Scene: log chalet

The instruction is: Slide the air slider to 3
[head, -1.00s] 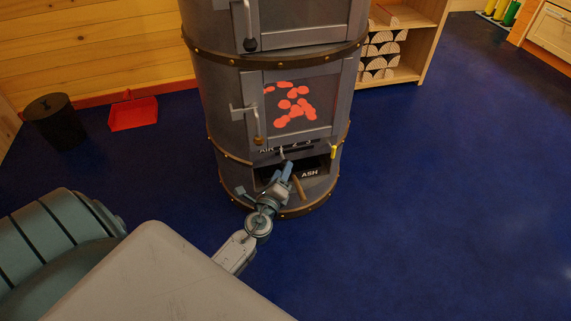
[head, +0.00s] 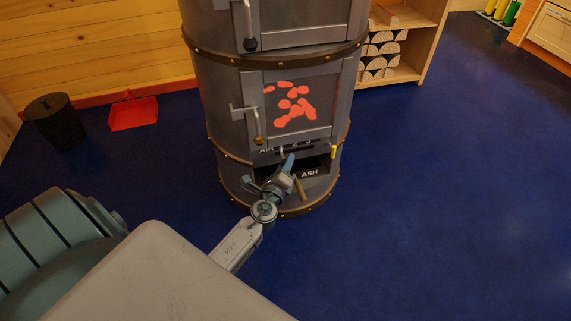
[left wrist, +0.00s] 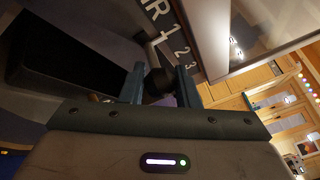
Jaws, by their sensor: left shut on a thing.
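The air slider is on the front of the grey stove (head: 222,125), in a dark slot below the glass door, beside the AIR label and the numbers 1, 2 and 3. My left gripper (head: 289,160) reaches up to this slot from below. In the left wrist view, its two fingers (left wrist: 160,87) are closed around the dark slider knob (left wrist: 158,80). The number strip (left wrist: 179,54) runs just above and beside the fingers. The fingers partly hide the knob, and I cannot tell exactly which number it lines up with. My right gripper is not in view.
The ash opening (head: 318,165) lies just under the slot, with a brown handle (head: 301,189) below it. A door handle (head: 255,125) hangs above the slot. A yellow-tipped piece (head: 333,152) sticks out at the right. Blue floor is clear to the right.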

